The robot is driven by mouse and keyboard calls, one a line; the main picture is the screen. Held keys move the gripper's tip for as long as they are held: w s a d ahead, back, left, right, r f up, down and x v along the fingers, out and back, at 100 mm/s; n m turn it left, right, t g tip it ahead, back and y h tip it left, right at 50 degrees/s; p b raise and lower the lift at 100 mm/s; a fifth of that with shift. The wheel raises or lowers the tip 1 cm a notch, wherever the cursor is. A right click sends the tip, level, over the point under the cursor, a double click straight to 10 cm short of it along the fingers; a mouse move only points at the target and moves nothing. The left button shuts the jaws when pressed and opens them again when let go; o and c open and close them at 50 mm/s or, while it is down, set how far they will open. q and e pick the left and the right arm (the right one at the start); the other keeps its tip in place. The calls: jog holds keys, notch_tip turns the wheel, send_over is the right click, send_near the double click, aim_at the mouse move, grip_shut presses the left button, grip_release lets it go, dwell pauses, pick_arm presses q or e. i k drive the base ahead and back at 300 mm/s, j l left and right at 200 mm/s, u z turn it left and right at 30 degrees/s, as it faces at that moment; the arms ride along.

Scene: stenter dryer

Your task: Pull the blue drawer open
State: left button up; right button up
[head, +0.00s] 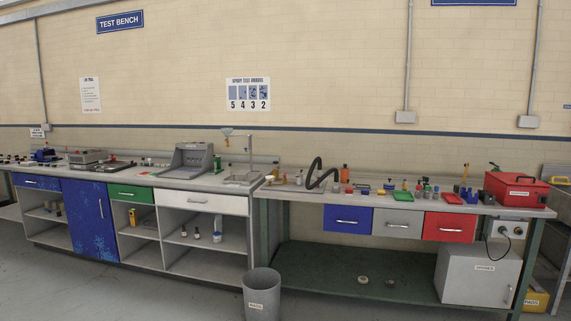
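A blue drawer (347,219) with a light bar handle hangs under the top of the right-hand bench. It looks shut, its front roughly in line with the grey drawer (398,223) and red drawer (449,227) to its right. A second blue drawer (37,182), also looking shut, is at the far left of the left-hand bench. Neither of my grippers shows in the head view.
A grey bin (262,295) stands on the floor in front, left of the right-hand bench's drawers. A blue cupboard door (90,222) and green drawer (131,193) are on the left-hand bench. A red case (517,189) and small items crowd the right-hand benchtop.

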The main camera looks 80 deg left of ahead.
aim_at(48, 183)
jog(key=u, duration=4.3)
